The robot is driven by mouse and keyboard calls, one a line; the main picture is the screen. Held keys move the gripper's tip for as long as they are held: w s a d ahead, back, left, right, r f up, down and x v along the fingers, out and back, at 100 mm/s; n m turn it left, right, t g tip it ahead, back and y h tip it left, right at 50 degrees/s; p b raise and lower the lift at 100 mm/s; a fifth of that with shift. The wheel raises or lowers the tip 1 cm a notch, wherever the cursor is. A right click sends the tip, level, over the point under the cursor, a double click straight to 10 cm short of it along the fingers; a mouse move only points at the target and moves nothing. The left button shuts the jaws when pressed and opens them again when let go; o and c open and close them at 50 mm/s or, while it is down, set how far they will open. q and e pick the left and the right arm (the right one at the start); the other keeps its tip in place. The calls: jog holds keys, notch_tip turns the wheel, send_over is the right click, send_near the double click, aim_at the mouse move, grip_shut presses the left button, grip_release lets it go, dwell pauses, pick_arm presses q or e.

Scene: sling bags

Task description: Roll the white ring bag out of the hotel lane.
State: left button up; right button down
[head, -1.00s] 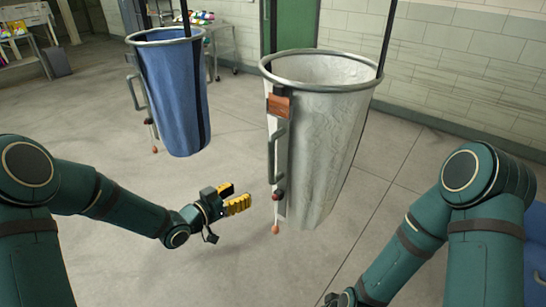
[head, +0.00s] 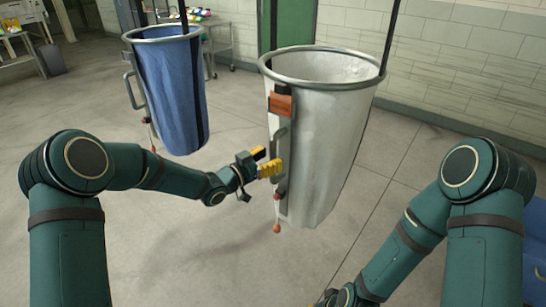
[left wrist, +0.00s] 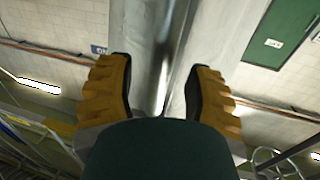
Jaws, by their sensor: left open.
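The white ring bag (head: 325,150) hangs upright from its metal ring in the middle of the head view. A grey handle (head: 277,140) runs down its left side, below an orange-brown tag (head: 281,104). My left gripper (head: 267,162) is open, its yellow fingers at the lower part of the handle. In the left wrist view, pale grey upright surfaces show between the open fingers (left wrist: 160,90); I cannot tell whether the fingers touch the handle. My right gripper (head: 335,298) is at the bottom edge, mostly cut off, so its jaws are unclear.
A blue ring bag (head: 175,95) hangs to the left, behind my left arm, with clear floor between the two bags. A blue object (head: 537,245) is at the right edge. A metal cart and a table stand at the back left. A block wall is behind.

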pick_arm(q)
jog(key=shift+x, duration=0.8)
grip_shut()
jog(key=shift+s, duration=0.1)
